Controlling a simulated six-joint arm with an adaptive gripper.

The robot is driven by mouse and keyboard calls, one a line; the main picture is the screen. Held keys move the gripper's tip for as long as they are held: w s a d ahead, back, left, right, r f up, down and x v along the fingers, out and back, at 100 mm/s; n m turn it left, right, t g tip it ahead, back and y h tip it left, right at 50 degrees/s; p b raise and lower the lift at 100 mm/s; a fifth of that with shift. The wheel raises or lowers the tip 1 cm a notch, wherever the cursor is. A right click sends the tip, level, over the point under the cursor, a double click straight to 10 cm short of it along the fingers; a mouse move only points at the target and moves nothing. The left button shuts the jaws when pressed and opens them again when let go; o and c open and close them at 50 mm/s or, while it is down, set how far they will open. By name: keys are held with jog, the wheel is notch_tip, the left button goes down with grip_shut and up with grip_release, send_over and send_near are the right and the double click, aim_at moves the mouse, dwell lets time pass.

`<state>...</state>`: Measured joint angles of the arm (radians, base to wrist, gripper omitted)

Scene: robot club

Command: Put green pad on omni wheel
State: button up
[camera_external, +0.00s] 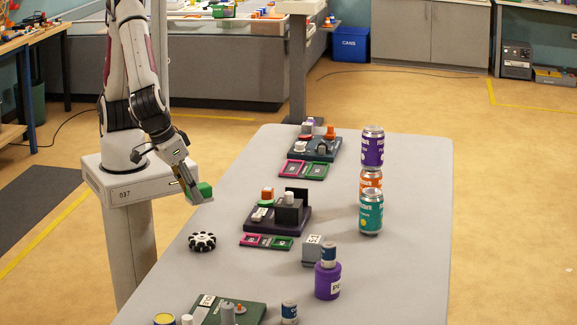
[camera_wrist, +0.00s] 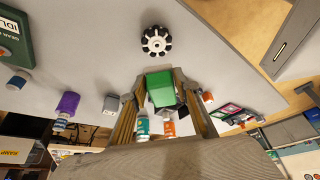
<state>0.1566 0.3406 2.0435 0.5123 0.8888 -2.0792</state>
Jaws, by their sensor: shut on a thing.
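The green pad (camera_external: 205,190) is a small green block. It is held between the fingers of my gripper (camera_external: 192,188), raised above the left edge of the table. In the wrist view the pad (camera_wrist: 160,89) sits between the two fingertips (camera_wrist: 161,98). The omni wheel (camera_external: 202,242), black with a white hub, lies flat on the table near its left edge, below and apart from the held pad. The wheel also shows in the wrist view (camera_wrist: 156,41), beyond the pad, with nothing on it.
A dark fixture board (camera_external: 278,222) with blocks stands right of the wheel. A grey block (camera_external: 312,251) and purple container (camera_external: 328,281) are nearer the front. Stacked cans (camera_external: 371,212) stand at the right. The table (camera_external: 410,270) is clear around the wheel.

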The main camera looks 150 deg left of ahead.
jog(key=shift+f, duration=0.15)
send_over(199, 237)
jog(key=d, duration=0.2)
jog(key=shift+a+f, duration=0.15)
jog(key=shift+f, duration=1.35)
jog(key=shift+a+f, duration=0.1)
jog(key=shift+f, duration=1.4)
jog(key=shift+f, duration=1.85)
jog(key=shift+f, duration=0.1)
jog(key=o, duration=1.1)
